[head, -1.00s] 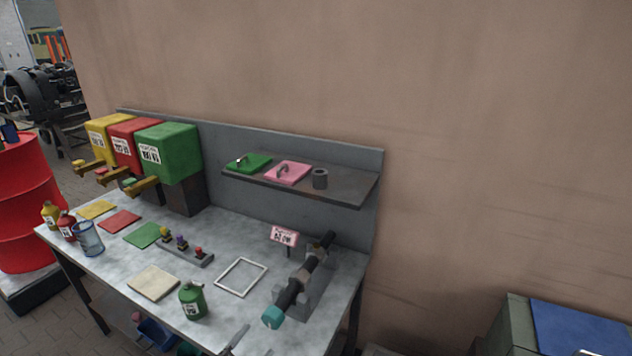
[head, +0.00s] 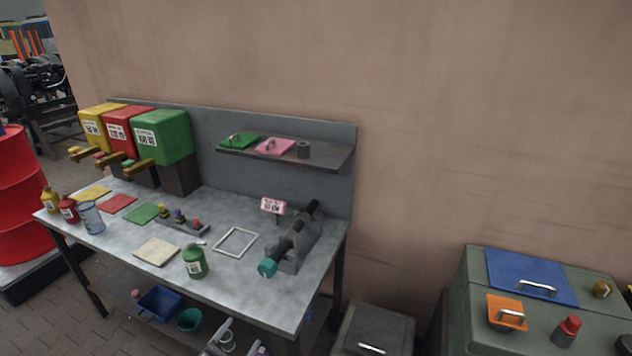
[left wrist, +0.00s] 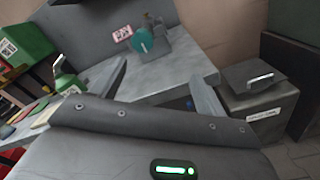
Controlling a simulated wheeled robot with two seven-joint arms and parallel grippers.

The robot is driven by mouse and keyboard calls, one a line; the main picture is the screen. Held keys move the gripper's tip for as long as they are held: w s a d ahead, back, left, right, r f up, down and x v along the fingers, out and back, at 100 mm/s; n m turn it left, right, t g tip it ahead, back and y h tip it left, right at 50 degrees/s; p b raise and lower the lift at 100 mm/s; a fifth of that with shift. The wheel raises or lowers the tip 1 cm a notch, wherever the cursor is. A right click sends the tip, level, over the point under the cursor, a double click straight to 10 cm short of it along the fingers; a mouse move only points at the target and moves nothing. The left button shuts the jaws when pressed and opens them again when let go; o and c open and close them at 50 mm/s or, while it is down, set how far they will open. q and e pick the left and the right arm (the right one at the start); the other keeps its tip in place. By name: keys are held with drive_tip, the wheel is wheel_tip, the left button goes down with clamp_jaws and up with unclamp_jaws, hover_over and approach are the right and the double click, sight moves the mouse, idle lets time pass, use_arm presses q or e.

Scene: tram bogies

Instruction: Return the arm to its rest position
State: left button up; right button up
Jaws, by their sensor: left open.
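My left gripper (head: 236,338) shows at the bottom edge of the head view, in front of the workbench (head: 270,307) and low, beside its lower shelf. Only its front end is in frame; the rest of the arm is cut off. In the left wrist view the two fingers of the left gripper (left wrist: 160,82) stand wide apart with nothing between them. The bench top lies beyond the fingers there. My right gripper is not in view.
A green oil can (head: 195,262), a beige pad (head: 157,252) and a white frame (head: 236,242) lie on the bench. A torque-tool-like bar (head: 290,240) rests in a grey holder. Grey bins (head: 375,326) and a green cabinet (head: 462,300) stand right.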

use_arm(q)
drive_tip(key=w+a+f+n+g+y+b, duration=0.1)
drive_tip(key=w+a+f+n+y, duration=0.15)
drive_tip(key=f+n, duration=0.6)
drive_tip(key=w+a+f+n+g+y+b, duration=0.15)
drive_tip(key=w+f+n, duration=0.25)
drive_tip(key=n, duration=0.9)
drive_tip(key=s+a+f+n+g+y+b, duration=0.1)
drive_tip(key=s+a+f+n+g, duration=0.1)
drive_tip(key=s+f+n, duration=0.35)
drive_tip(key=s+a+f+n+g+y+b, duration=0.25)
drive_tip(key=f+n, duration=0.45)
drive_tip(key=f, duration=0.4)
drive_tip(key=s+a+f+n+g+b, duration=0.1)
drive_tip(key=s+f+n+g, duration=0.25)
drive_tip(key=s+f, duration=0.55)
drive_tip(key=s+a+f+n+g+b, duration=0.15)
drive_tip(key=s+f+n, duration=0.45)
drive_tip(key=s, duration=0.6)
drive_tip(key=s+d+f+n+g+b, duration=0.1)
drive_tip(key=s+f, duration=0.3)
drive_tip(key=s, duration=0.7)
drive_tip(key=s+d+f+g+b, duration=0.1)
drive_tip(key=s+f, duration=0.3)
drive_tip(key=s, duration=0.8)
drive_tip(key=shift+d+n+g+h+b, duration=0.35)
drive_tip(key=shift+d+g, duration=0.3)
drive_tip(key=shift+g, duration=0.15)
